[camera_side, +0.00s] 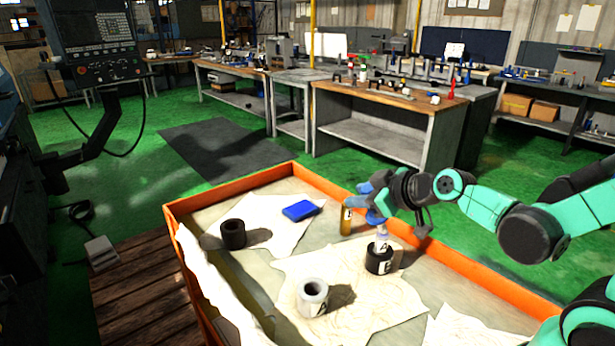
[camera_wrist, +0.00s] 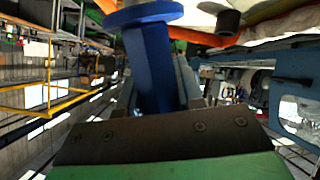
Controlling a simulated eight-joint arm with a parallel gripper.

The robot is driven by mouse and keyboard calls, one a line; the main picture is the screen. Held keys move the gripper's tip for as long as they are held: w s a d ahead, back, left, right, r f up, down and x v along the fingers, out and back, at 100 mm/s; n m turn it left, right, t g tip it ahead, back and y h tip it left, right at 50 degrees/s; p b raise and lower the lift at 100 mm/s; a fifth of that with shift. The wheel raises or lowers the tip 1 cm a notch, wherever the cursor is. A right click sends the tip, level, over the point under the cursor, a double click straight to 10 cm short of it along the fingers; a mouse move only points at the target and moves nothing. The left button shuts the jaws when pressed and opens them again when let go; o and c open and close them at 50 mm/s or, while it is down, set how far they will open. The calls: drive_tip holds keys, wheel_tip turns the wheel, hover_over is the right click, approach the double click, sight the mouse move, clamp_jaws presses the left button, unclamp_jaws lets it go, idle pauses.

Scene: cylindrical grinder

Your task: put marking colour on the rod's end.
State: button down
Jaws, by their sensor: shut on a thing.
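My gripper (camera_side: 372,199) is shut on a blue handle (camera_wrist: 152,65) with a round flange, and it also shows between my fingers in the side view. Below the flange a pale rod (camera_side: 381,241) points down to the top of a black pot marked B (camera_side: 379,262). The rod's lower end seems to be at or in the pot's mouth; I cannot tell how deep. A light grey pot marked A (camera_side: 312,298) stands in front, its dark opening upward. A plain black cylinder (camera_side: 233,235) with a hole stands at the left.
The pots stand on pale cloths inside a large tray with an orange rim (camera_side: 290,174). A brass-coloured labelled cylinder (camera_side: 346,222) stands close behind my gripper's left side. A blue block (camera_side: 300,210) lies on a cloth. The tray's middle between the pots is clear.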

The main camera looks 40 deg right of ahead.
drive_tip(key=shift+s+a, duration=0.15)
drive_tip(key=shift+s, duration=0.25)
drive_tip(key=shift+w, duration=0.1)
drive_tip(key=shift+w+d, duration=0.25)
drive_tip(key=shift+w, duration=0.2)
drive_tip(key=shift+s, duration=0.1)
drive_tip(key=shift+s+a+f, duration=0.1)
drive_tip(key=shift+s+a, duration=0.2)
drive_tip(key=shift+s, duration=0.15)
drive_tip(key=shift+w+d, duration=0.1)
